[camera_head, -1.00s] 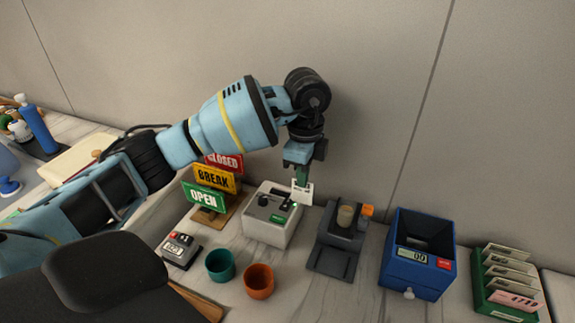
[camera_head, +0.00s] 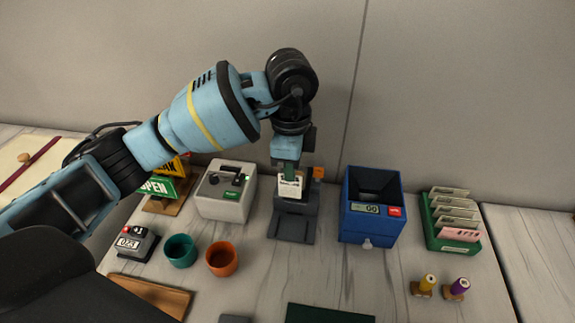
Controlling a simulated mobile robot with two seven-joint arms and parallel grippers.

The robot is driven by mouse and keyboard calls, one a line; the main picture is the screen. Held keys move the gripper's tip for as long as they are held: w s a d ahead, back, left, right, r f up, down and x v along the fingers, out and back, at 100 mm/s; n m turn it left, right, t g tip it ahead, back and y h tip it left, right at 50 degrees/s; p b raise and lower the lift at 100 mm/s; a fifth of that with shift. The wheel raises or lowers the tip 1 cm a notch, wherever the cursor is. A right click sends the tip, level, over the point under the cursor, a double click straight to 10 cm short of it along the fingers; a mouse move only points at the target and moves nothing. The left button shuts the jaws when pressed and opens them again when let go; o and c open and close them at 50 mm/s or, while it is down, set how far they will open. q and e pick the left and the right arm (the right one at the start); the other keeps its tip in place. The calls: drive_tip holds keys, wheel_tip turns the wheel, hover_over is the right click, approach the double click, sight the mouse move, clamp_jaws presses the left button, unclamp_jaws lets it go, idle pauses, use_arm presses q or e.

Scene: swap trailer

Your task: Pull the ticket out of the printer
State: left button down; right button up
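The printer (camera_head: 226,203) is a white box with a dark slot and small controls on top. It stands left of the middle, against the wall. My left gripper (camera_head: 290,176) points down, away from the printer and to its right. It is shut on a ticket (camera_head: 290,188), a small white card with dark print that hangs below the fingertips. In this view the ticket lies in front of the dark grey device (camera_head: 293,226). I cannot tell whether it touches that device. The fingers are partly hidden by the wrist. My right gripper is not in view.
A blue box with a display (camera_head: 371,232) and a green card rack (camera_head: 437,238) stand to the right. A green cup (camera_head: 181,251), an orange cup (camera_head: 222,259) and a grey counter (camera_head: 134,243) stand at the front left. Two stamps (camera_head: 424,286) stand at the front right.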

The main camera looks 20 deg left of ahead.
use_arm(q)
drive_tip(key=shift+r+p, duration=0.5)
drive_tip(key=shift+p, duration=0.1)
drive_tip(key=shift+f, duration=0.1)
